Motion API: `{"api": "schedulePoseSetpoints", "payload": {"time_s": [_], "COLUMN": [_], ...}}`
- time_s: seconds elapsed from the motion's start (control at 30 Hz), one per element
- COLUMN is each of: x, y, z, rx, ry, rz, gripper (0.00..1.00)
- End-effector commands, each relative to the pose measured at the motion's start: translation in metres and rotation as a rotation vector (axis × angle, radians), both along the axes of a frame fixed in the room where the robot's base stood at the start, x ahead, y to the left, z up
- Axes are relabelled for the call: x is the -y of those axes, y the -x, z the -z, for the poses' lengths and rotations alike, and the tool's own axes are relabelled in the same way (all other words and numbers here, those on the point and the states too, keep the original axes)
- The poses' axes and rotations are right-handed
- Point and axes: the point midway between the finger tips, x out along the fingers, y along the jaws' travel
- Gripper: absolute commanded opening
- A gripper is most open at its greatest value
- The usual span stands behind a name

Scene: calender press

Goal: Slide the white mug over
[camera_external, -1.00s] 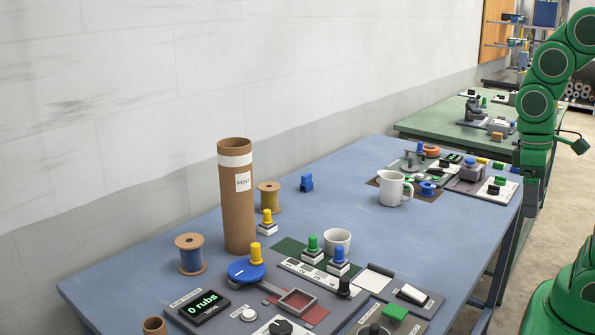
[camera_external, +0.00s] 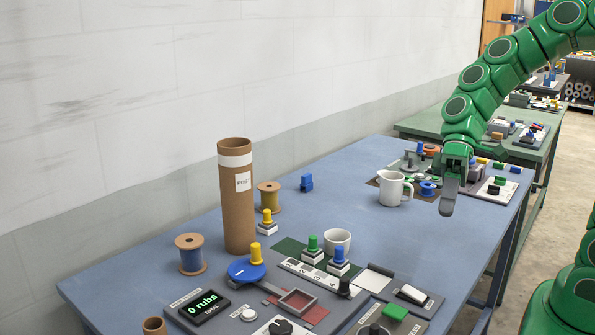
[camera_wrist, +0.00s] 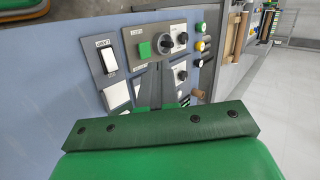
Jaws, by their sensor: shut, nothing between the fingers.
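The white mug (camera_external: 337,241) stands upright on the blue table, just behind a green-topped and a blue-topped knob that hide part of its lower front. A larger white jug (camera_external: 391,189) with a handle and spout stands farther back, to the right of the mug. My gripper (camera_external: 447,209) is shut and empty, pointing down above the right part of the table, to the right of the jug and well apart from the mug. In the wrist view the closed fingers (camera_wrist: 156,90) point at the control panels; the mug is not seen there.
A control panel with a display (camera_external: 205,306), switches and knobs fills the near table. A tall cardboard tube (camera_external: 238,205) and thread spools (camera_external: 190,254) stand at the left. More devices (camera_external: 470,170) sit at the far end. The blue table (camera_external: 400,240) is bare right of the mug.

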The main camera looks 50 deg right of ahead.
Motion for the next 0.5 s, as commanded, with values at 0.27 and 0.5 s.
{"api": "schedulePoseSetpoints", "payload": {"time_s": [0.27,0.5], "x": [0.003,0.026], "y": [-0.063,-0.121], "z": [-0.005,-0.003], "rx": [0.044,0.093], "ry": [-0.241,-0.418], "rz": [0.111,0.256], "gripper": [0.0,0.0]}}
